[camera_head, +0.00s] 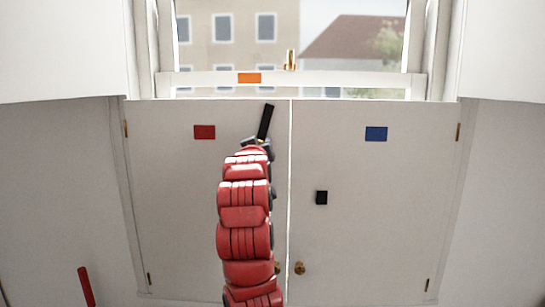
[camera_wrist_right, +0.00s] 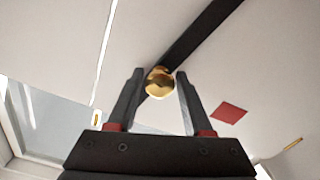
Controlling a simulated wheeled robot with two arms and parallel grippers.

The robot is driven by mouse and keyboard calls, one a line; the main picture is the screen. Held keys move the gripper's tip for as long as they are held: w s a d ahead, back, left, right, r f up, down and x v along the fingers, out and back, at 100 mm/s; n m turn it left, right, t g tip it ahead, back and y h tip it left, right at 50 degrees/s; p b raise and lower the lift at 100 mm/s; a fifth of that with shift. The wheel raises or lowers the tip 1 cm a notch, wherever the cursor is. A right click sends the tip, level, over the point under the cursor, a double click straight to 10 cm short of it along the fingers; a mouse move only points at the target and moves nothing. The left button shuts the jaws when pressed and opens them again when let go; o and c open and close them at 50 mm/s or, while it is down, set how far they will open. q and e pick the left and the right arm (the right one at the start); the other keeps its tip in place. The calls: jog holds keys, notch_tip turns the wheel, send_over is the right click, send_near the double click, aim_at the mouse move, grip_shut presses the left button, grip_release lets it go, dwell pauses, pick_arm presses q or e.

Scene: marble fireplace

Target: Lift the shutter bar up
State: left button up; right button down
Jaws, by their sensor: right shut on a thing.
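The black shutter bar (camera_head: 266,121) stands on the left shutter (camera_head: 165,220), near the seam between the two shutters. It is tilted slightly from upright, its upper end leaning right. In the right wrist view the bar (camera_wrist_right: 203,36) runs diagonally and carries a round brass knob (camera_wrist_right: 159,84). My right gripper (camera_wrist_right: 158,77) is shut on this knob, with one finger on each side. In the head view my right gripper (camera_head: 257,143) is at the bar's lower visible part, and my red arm hides what lies below. My left gripper is not in view.
A red patch (camera_head: 204,132) is on the left shutter. Brass knobs (camera_head: 299,268) sit low by the seam. Above is a window sash with an orange patch (camera_head: 249,78) and brass latch (camera_head: 291,60).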

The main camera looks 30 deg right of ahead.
aim_at(235, 142)
jog(key=shift+w+a+r+n+p, duration=0.1)
jog(key=shift+w+a+n+p, duration=0.2)
jog(key=shift+w+a+n, duration=0.45)
jog(key=shift+w+a+f+n+p, duration=0.1)
jog(key=shift+w+a+n+p, duration=0.25)
jog(key=shift+a+n, duration=0.6)
jog(key=shift+w+a+r+n+p, duration=0.1)
jog(key=shift+w+a+n+p, duration=0.15)
jog(key=shift+w+a+n, duration=0.5)
jog(key=shift+a+n, duration=0.2)
jog(key=shift+n, duration=0.05)
jog(key=shift+a, duration=0.1)
jog(key=shift+c, duration=2.4)
grip_release()
jog(key=b+v, duration=0.3)
jog(key=v, duration=1.4)
jog(key=shift+a, duration=0.25)
